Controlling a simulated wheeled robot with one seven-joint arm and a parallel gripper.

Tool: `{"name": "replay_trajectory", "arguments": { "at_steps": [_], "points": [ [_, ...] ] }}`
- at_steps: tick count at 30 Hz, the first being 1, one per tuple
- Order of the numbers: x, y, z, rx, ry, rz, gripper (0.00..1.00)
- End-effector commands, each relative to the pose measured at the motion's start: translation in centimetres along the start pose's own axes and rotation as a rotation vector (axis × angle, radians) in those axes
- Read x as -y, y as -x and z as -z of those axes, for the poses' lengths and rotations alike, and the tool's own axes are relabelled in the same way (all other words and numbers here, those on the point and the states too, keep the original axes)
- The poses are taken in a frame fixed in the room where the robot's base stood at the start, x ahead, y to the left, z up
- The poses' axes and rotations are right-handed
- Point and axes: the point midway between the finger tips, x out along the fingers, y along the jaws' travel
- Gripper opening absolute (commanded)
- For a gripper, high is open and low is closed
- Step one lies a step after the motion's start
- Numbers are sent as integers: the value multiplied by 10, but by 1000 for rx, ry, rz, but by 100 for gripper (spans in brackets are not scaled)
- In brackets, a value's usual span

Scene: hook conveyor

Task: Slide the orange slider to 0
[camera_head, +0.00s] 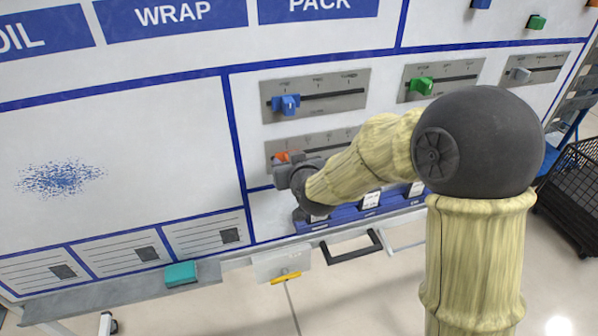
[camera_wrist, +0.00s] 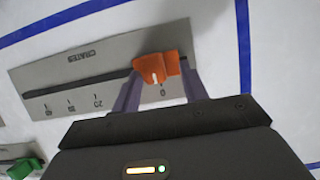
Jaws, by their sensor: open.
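The orange slider (camera_wrist: 158,69) sits near the 0 end of its grey scale plate (camera_wrist: 62,74), which is marked CRATES. Its white line is close to the 0 mark, and the 20 mark is farther left. In the head view the orange slider (camera_head: 281,157) shows only in part at the left of its plate. My gripper (camera_wrist: 160,88) is open, with one finger on each side of the slider. The right finger is close against it; I cannot tell whether it touches. In the head view my gripper (camera_head: 285,172) covers part of the plate.
A blue slider (camera_head: 287,104) is on the plate above. A green slider (camera_head: 422,86) and a grey slider (camera_head: 520,75) are to the right. Blue bins (camera_head: 345,217) lie below my arm. A teal block (camera_head: 181,274) rests on the ledge at lower left.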

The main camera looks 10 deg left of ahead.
Motion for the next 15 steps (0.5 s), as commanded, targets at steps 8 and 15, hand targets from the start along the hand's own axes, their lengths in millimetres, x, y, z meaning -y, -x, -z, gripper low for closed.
{"name": "replay_trajectory", "arguments": {
  "at_steps": [8,15],
  "points": [
    [0,31,-1,-3,2,-1,44],
    [0,65,0,-4,1,-1,44]
  ]
}}
